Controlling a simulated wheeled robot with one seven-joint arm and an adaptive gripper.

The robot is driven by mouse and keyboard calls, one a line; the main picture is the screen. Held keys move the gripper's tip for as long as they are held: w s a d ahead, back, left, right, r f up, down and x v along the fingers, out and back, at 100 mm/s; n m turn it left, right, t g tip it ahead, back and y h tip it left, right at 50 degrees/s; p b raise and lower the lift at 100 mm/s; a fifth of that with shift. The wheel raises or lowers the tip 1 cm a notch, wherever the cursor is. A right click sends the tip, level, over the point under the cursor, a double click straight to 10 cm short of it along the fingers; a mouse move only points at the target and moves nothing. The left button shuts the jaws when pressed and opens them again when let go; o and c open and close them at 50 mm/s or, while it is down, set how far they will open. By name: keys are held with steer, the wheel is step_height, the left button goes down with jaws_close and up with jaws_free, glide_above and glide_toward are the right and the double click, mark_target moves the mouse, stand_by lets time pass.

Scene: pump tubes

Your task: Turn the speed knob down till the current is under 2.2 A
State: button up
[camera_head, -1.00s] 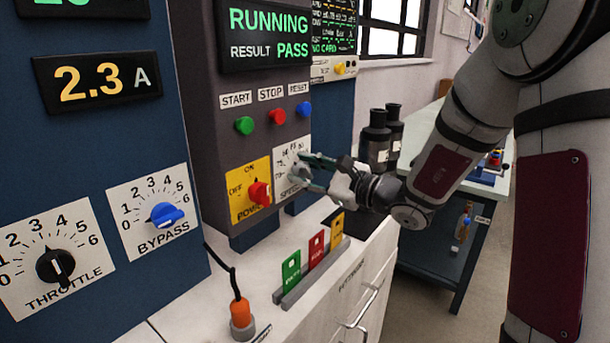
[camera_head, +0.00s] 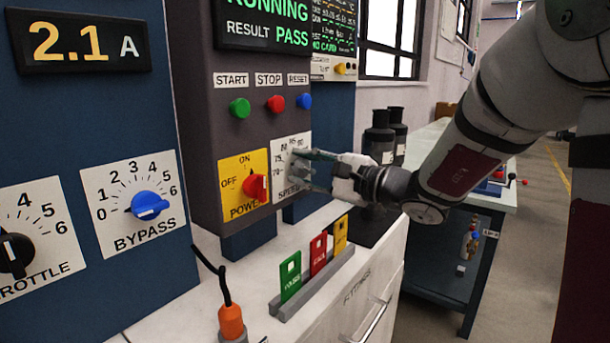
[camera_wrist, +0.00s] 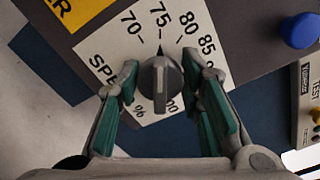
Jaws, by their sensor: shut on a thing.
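The current display (camera_head: 81,40) reads 2.1 A in amber. The grey speed knob (camera_wrist: 160,88) sits on a white scale plate (camera_wrist: 100,42) on the dark panel.
The red power switch (camera_head: 256,187) on its yellow plate is just left of the speed plate. Green (camera_head: 240,107), red (camera_head: 275,103) and blue (camera_head: 304,101) buttons are above. An orange plug (camera_head: 231,321) and upright tags (camera_head: 318,253) stand on the counter below.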

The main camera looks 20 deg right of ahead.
stand_by(0.3)
steer(key=o, duration=1.2)
steer(key=shift+c, duration=0.2)
steer(key=v, duration=1.2)
